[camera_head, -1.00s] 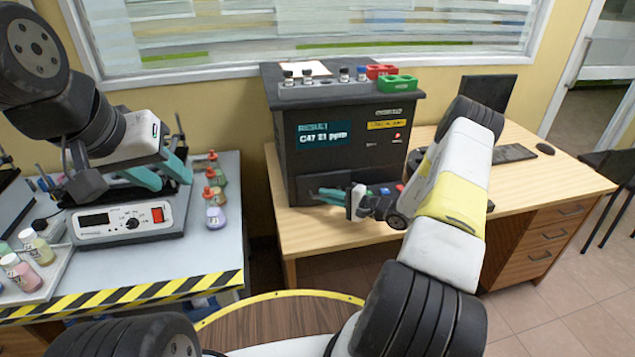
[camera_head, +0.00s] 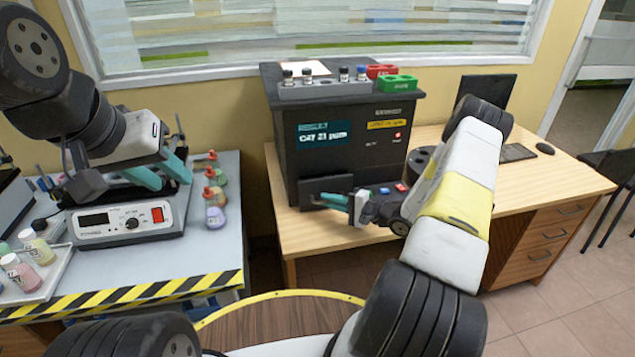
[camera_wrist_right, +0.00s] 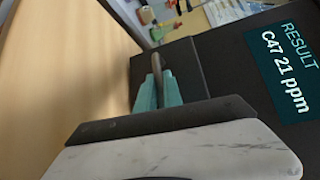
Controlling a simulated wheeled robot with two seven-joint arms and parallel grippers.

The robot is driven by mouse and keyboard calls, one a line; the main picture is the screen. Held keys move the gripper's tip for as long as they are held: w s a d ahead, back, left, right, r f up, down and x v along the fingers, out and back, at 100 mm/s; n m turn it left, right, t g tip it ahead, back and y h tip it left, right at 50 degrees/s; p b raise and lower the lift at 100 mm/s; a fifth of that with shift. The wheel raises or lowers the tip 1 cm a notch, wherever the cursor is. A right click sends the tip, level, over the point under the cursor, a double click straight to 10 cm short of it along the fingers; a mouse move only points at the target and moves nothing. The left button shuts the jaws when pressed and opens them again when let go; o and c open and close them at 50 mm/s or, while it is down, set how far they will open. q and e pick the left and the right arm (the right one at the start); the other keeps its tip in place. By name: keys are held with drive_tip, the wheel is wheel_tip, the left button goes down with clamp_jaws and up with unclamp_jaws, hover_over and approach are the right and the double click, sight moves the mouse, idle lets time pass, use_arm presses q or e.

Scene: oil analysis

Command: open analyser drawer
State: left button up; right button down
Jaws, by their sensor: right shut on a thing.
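The black analyser (camera_head: 345,150) stands on the wooden desk, its screen reading a result of C47 21 ppm. Its drawer front (camera_head: 322,184), low on the face, stands a little out from the body. My right gripper (camera_head: 320,200) is at the drawer front; in the right wrist view its teal fingers (camera_wrist_right: 157,78) are shut on the grey drawer handle (camera_wrist_right: 157,62). The dark drawer panel (camera_wrist_right: 192,70) shows beside them. The drawer's inside is hidden. My left gripper (camera_head: 168,180) is open and empty above the white bench instrument (camera_head: 125,222).
On the analyser top are a grey vial rack (camera_head: 325,90) with several vials, a red tray (camera_head: 381,71) and a green tray (camera_head: 394,84). A monitor (camera_head: 487,90) stands right. Bottles (camera_head: 214,195) stand on the left bench. Bare desk (camera_head: 320,228) lies before the drawer.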

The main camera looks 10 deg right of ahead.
drive_tip(key=s, duration=1.1)
drive_tip(key=shift+s+d, duration=0.2)
drive_tip(key=shift+s, duration=0.15)
drive_tip(key=c, duration=1.5)
unclamp_jaws()
drive_tip(key=v, duration=0.7)
drive_tip(key=shift+s+d, duration=0.3)
